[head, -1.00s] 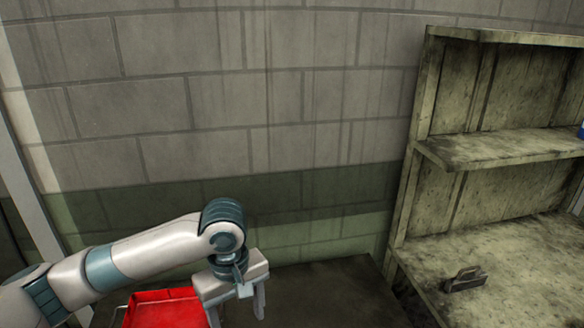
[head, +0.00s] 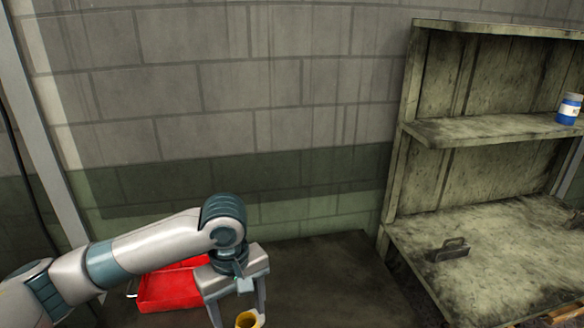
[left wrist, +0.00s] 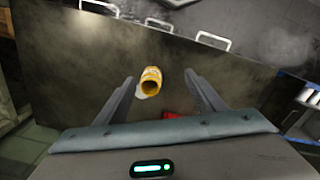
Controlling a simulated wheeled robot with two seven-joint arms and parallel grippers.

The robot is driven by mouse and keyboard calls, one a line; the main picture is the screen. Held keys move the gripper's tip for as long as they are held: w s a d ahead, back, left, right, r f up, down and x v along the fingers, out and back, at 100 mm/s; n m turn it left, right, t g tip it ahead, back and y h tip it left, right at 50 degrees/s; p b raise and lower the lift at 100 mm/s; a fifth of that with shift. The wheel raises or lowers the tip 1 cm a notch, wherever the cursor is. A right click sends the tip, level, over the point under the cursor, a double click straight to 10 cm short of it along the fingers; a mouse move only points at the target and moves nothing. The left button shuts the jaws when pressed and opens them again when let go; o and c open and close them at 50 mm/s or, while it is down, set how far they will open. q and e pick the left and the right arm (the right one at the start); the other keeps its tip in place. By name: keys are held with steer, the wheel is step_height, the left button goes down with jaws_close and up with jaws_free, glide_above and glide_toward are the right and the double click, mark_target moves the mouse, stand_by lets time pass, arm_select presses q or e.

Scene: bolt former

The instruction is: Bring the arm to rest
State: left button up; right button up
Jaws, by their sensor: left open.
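My left arm comes in from the left in the head view, bent at the wrist with its gripper (head: 238,304) pointing down. The gripper is open, its two fingers apart. A yellow cup-like container (head: 247,320) shows at the bottom edge of the head view, near the fingertips. In the left wrist view the yellow container (left wrist: 151,80) shows between the open fingers (left wrist: 160,84), on or above a dark surface. Nothing appears gripped. My right gripper is in neither view.
A red tray (head: 170,290) lies behind my left forearm. A grimy shelf unit (head: 470,131) stands at the right, with a blue and white can (head: 569,109) on its upper shelf and a dark metal piece (head: 449,250) on its lower surface. A block wall stands behind.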

arm_select(q)
steer(key=s+d+f+m+t+h, duration=0.2)
steer(key=s+d+f+m+h, duration=0.45)
steer(key=f, duration=0.55)
steer(key=s+a+f+m+t+y, duration=0.1)
steer(key=s+a+f+y, duration=0.3)
steer(key=s+a, duration=0.5)
steer(key=s+a+f+m+t+y, duration=0.1)
steer(key=s+a+f+m+y, duration=0.1)
steer(key=s+a+f, duration=0.65)
step_height(320, 180, down, 30)
steer(key=s+g+b, duration=0.2)
steer(key=b, duration=0.3)
steer(key=s+a+f+b, duration=0.2)
steer(key=s+f, duration=0.7)
steer(key=f, duration=0.3)
steer(key=s+a+f+g+b, duration=0.1)
steer(key=s+a+f+b, duration=0.1)
steer(key=s+f, duration=0.7)
step_height(320, 180, down, 3)
steer(key=shift+f+b, duration=0.15)
steer(key=shift+b, duration=0.35)
